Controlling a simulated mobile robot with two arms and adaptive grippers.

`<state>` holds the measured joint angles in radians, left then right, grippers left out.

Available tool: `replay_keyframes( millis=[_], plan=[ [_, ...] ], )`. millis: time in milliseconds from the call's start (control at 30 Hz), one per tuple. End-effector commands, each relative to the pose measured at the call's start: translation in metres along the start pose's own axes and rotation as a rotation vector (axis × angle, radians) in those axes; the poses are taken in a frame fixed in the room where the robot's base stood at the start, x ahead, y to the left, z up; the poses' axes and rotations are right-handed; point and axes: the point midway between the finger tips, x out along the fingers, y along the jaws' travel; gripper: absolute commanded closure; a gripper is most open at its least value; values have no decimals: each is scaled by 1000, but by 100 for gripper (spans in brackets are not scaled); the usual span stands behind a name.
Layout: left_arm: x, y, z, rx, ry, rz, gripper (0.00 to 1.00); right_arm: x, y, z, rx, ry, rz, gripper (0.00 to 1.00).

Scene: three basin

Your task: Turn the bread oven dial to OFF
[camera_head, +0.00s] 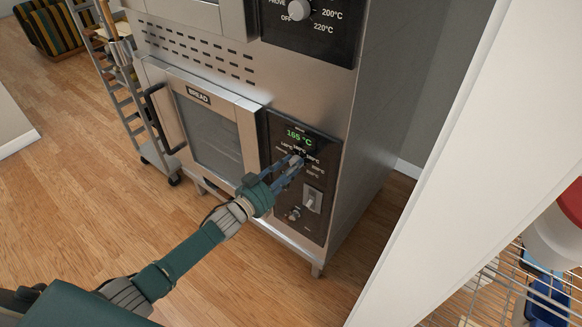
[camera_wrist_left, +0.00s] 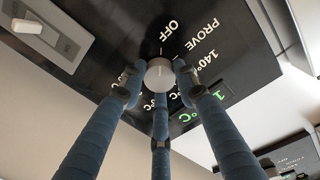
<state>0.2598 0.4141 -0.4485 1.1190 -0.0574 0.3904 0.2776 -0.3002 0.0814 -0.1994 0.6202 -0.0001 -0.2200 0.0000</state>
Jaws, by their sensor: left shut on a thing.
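The bread oven dial is a small round light knob (camera_wrist_left: 158,75) on the oven's black control panel (camera_head: 320,150). My left gripper (camera_head: 293,163) reaches the panel from the left. In the left wrist view its blue fingers close around the dial, touching its sides, so the gripper is shut on it. The OFF label (camera_wrist_left: 170,30) and PROVE label (camera_wrist_left: 201,39) lie beside the dial. The green display (camera_head: 299,136) reads 165 °C. The dial's exact pointing direction is hard to tell, and in the head view the fingers largely hide it. My right gripper is not in view.
The bread oven door (camera_head: 212,125) with its dark handle (camera_head: 160,118) is shut, left of the panel. A light rocker switch (camera_head: 313,199) sits below the dial. Another oven dial (camera_head: 299,9) is above. A white wall edge (camera_head: 430,190) stands to the right.

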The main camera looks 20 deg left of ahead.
Motion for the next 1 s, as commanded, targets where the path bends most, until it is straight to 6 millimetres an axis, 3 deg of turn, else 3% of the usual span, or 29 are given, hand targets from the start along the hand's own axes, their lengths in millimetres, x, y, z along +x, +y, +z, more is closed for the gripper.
replay_keyframes(
  millis=[433,467,567,867,1000],
  plan=[
    [-1,-1,2,-10,-4,-1,96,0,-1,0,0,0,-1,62],
    [-1,-1,2,-10,-4,-1,67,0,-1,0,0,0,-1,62],
    [-1,0,2,-10,-4,-1,50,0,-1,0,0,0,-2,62],
    [-2,0,1,-10,-2,0,50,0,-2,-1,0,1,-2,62],
    [-16,0,2,-10,-3,0,50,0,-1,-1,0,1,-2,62]
  ],
)
